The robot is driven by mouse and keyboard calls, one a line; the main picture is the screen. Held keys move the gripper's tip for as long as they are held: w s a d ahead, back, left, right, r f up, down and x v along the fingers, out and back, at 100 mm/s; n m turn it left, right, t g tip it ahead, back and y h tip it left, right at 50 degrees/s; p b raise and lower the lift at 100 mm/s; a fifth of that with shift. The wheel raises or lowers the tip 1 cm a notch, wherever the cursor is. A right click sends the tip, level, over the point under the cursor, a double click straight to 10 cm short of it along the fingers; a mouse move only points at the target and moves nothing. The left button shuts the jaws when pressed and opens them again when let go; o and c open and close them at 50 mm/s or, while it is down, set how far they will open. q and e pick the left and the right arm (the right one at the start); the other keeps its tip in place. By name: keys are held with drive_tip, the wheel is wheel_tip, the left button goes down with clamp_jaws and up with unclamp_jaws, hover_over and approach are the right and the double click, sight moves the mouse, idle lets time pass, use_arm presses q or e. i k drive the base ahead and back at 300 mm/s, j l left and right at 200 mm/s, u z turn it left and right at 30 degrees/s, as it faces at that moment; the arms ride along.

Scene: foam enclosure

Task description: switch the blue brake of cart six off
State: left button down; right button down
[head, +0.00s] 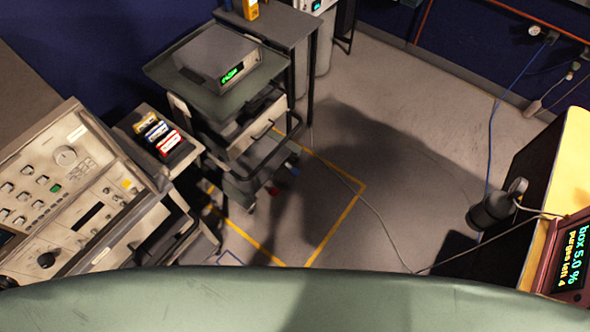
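A wheeled cart (242,152) with a grey-green top and a drawer stands left of centre, tilted in the picture. No number on it is readable, so I cannot tell whether it is cart six. Low at its right side, near the floor, is a small blue part (295,171), probably the blue brake. A small red part (272,190) sits just left of and below it. Both are too small to tell on from off. Neither of my grippers is in view.
A grey instrument (218,57) with a green display sits on the cart. Yellow floor tape (335,224) runs around its right side. A cable (372,209) crosses the floor. A panelled console (70,190) is at left, a dark bench (512,205) at right. Floor between is mostly clear.

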sight(294, 171)
drive_tip(key=i+l+u, duration=0.1)
drive_tip(key=i+l, duration=0.15)
drive_tip(key=i+l+u, duration=0.1)
drive_tip(key=i+l, duration=0.2)
drive_tip(key=i+l+u, duration=0.15)
drive_tip(key=l, duration=0.35)
drive_tip(key=i+l+u, duration=0.1)
drive_tip(key=i+l, duration=0.2)
drive_tip(key=l, duration=0.1)
